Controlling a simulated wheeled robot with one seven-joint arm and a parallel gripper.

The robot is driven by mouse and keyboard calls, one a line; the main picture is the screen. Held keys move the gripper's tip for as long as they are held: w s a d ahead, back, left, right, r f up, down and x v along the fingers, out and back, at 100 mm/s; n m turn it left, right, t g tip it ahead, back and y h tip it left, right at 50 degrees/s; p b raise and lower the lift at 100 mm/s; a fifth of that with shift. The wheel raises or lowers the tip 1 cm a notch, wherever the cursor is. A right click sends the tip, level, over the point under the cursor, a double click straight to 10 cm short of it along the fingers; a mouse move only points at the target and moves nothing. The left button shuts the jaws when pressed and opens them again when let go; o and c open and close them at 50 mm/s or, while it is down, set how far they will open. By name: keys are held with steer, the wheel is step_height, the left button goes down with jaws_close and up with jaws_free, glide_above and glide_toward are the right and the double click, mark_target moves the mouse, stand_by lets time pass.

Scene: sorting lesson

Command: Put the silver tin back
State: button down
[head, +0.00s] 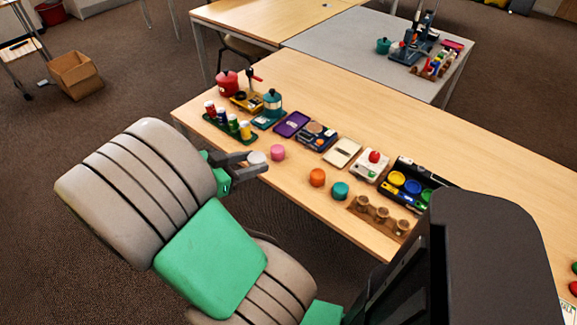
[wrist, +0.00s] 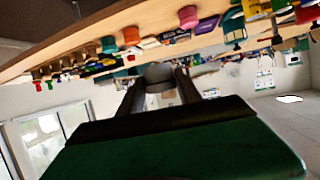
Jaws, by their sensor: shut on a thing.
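The silver tin (head: 257,158) is a small round grey-white piece. My gripper (head: 258,164) is shut on it at the near left edge of the wooden table. In the wrist view, which is turned upside down, the tin (wrist: 158,74) sits between the two fingertips of my gripper (wrist: 160,82). Three similar coloured tins stand on the table: a pink one (head: 277,152) just right of my gripper, an orange one (head: 317,177) and a teal one (head: 340,190) farther right. I cannot tell how high the tin is above the table.
Behind the tins stand a rack with coloured bottles (head: 232,124), a purple tray (head: 291,124), a cream tray (head: 343,152), a red-button box (head: 373,160) and a black tray with coloured dishes (head: 397,180). A wooden holder with several cups (head: 381,214) lies near the front edge.

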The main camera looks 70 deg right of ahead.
steer(key=s+m+g+y, duration=0.2)
steer(key=s+m+g, duration=0.1)
steer(key=s, duration=0.3)
glide_above(293, 169)
steer(key=a, duration=0.1)
steer(key=shift+t, duration=0.3)
step_height(293, 169, down, 9)
steer(key=shift+r, duration=0.1)
steer(key=shift+d+f, duration=0.2)
steer(key=shift+f, duration=0.15)
steer(key=shift+d+f+b, duration=0.2)
steer(key=shift+f+b, duration=0.15)
steer(key=shift+f, duration=1.4)
steer(key=c, duration=1.3)
jaws_free()
steer(key=shift+f, duration=0.15)
steer(key=shift+o, duration=1)
